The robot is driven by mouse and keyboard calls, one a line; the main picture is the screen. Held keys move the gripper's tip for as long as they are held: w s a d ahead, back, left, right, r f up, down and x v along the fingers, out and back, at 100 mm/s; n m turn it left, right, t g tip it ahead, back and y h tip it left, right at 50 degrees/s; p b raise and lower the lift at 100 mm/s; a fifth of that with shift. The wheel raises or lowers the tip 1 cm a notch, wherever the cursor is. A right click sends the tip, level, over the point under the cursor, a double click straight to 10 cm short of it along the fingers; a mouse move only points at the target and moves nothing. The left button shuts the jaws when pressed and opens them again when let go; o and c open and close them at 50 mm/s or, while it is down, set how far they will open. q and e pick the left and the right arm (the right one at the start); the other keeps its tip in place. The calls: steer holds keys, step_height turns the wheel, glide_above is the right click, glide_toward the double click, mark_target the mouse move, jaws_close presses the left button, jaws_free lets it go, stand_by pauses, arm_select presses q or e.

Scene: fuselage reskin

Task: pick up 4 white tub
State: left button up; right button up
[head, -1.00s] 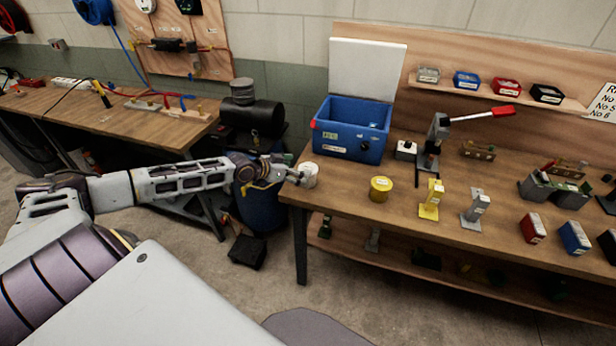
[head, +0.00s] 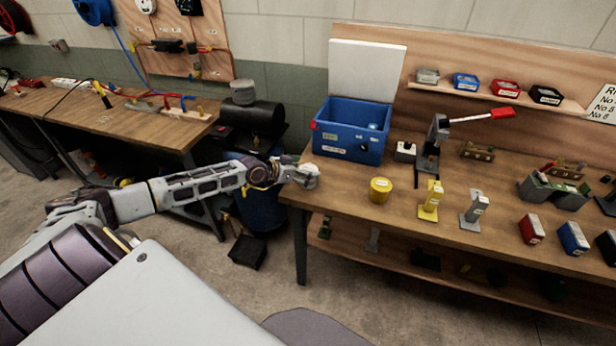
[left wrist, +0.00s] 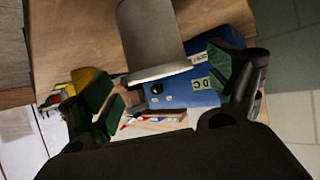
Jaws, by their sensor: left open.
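The white tub stands at the near left corner of the workbench in the head view, mostly covered there by my left gripper (head: 304,174). In the left wrist view the tub (left wrist: 152,38) is a plain pale cylinder at the upper middle. My left gripper is open, and its two dark fingers with green pads (left wrist: 168,88) stand apart on either side of the tub's line. I cannot tell whether either finger touches the tub. No number on the tub is readable. My right gripper is not in view.
A blue open box (head: 352,130) stands behind the tub, and a yellow tin (head: 380,190) stands to its right. A yellow bracket (head: 431,200) and a grey bracket (head: 474,210) stand farther right. The bench's left edge is close to my gripper.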

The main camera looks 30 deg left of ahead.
mark_target(308, 169)
arm_select(q)
steer(key=shift+x, duration=1)
steer(key=c, duration=1.3)
steer(key=shift+o, duration=0.2)
steer(key=shift+r, duration=0.1)
steer(key=shift+r+b, duration=0.35)
steer(key=shift+r, duration=4.6)
